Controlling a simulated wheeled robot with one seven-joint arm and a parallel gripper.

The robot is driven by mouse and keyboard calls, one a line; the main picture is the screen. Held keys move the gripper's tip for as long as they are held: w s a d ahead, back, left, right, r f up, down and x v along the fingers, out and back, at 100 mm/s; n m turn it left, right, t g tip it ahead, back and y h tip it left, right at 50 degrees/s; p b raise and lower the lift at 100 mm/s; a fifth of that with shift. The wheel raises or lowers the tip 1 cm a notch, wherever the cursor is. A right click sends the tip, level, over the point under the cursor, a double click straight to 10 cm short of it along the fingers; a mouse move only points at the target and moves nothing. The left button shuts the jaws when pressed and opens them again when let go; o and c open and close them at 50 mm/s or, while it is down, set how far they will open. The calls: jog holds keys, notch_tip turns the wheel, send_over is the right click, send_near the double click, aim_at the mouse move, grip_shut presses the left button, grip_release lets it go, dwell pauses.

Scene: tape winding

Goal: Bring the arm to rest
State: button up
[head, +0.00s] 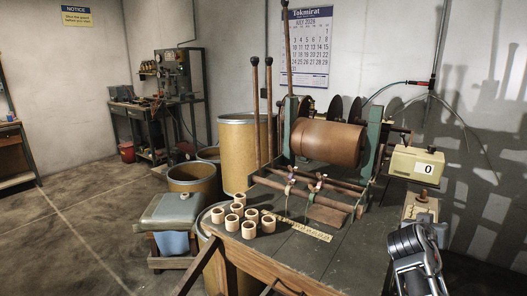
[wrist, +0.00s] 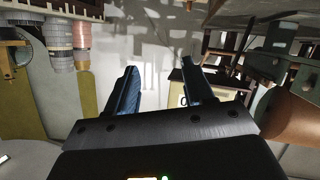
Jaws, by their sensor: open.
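My gripper (wrist: 160,76) is in the wrist view, with its two dark fingers apart and nothing held between them. Pale wall with shadows shows through the gap. My grey arm (head: 413,255) rises at the lower right of the head view, beside the right side of the workbench. The gripper's fingertips cannot be made out in the head view.
The workbench (head: 345,262) carries a winding machine with a brown drum (head: 327,142), several small tan rings (head: 248,228) and a wooden ruler (head: 305,229). A cream counter box (head: 414,164) reads 0. Barrels (head: 240,150) stand behind; floor (head: 85,215) at left is clear.

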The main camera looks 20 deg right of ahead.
jog(key=s+a+f+n+t+y+b, duration=0.1)
jog(key=s+a+f+n+t+y, duration=0.35)
jog(key=s+a+f, duration=0.7)
jog(key=s+a+f+n+t+y+b, duration=0.1)
jog(key=s+a+f+n+y, duration=0.1)
jog(key=s+a, duration=0.55)
jog(key=s+a+f+n+t+y+b, duration=0.1)
jog(key=s+a+f+n+y, duration=0.15)
jog(key=s+a, duration=0.5)
jog(key=s+a+r+y, duration=0.1)
jog(key=s+a+r, duration=0.2)
jog(key=s, duration=0.3)
jog(key=s+a+r+t+y, duration=0.1)
jog(key=s+a+r, duration=0.1)
jog(key=s+r, duration=0.3)
jog(key=s+a+r+t+y+b, duration=0.1)
jog(key=s+a+r+y, duration=0.1)
jog(key=s, duration=0.5)
notch_tip(320, 180, up, 3)
jog(key=shift+a+f+n, duration=0.2)
jog(key=shift+a+n, duration=0.1)
jog(key=shift+a, duration=0.55)
jog(key=shift+w+d, duration=0.1)
